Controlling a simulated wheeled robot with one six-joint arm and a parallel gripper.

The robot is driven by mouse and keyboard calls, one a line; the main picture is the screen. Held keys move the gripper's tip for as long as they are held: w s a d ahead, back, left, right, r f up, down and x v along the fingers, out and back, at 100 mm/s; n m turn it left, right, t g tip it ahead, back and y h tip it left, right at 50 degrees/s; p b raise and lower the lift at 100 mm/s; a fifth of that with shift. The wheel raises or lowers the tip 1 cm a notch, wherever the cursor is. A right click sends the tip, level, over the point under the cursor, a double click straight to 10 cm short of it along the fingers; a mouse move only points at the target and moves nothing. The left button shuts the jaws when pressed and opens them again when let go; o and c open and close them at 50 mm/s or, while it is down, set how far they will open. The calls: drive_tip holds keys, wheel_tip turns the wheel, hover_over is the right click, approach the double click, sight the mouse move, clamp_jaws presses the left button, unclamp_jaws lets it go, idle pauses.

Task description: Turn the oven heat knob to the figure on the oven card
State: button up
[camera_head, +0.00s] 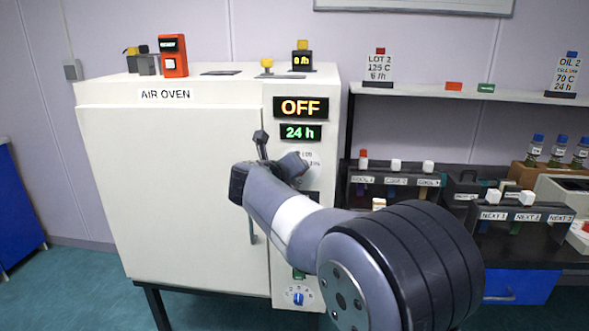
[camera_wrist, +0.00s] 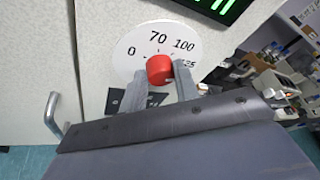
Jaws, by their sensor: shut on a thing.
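The red heat knob (camera_wrist: 158,69) sits on a round white dial (camera_wrist: 128,54) marked 0, 70, 100 and a partly covered 125 in the wrist view. My gripper (camera_wrist: 160,74) is shut on the knob, one finger on each side. I cannot tell where the knob points. In the head view my arm hides the knob and covers part of the dial (camera_head: 312,158). The air oven (camera_head: 170,190) has its door shut; its displays read OFF (camera_head: 301,107) and 24 h (camera_head: 301,132). A shelf card (camera_head: 379,65) reads LOT 2, 125 C; another (camera_head: 566,73) reads OIL 2, 70 C, 24 h.
The oven door handle (camera_wrist: 52,115) stands out left of my gripper. An orange-red device (camera_head: 173,56) and small yellow-topped items stand on the oven. Racks (camera_head: 395,180) and bottles fill the bench at right. Floor is clear at front left.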

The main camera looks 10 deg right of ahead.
drive_tip(key=shift+f, duration=0.1)
drive_tip(key=o, duration=1)
drive_tip(key=shift+c, duration=0.2)
drive_tip(key=v, duration=1.1)
drive_tip(key=shift+p, duration=0.35)
drive_tip(key=shift+w+d, duration=0.1)
drive_tip(key=shift+w, duration=0.05)
drive_tip(key=x, duration=1)
drive_tip(key=shift+w+d+b, duration=0.15)
drive_tip(key=shift+w+b, duration=0.1)
drive_tip(key=shift+b, duration=0.15)
drive_tip(key=shift+s, duration=0.1)
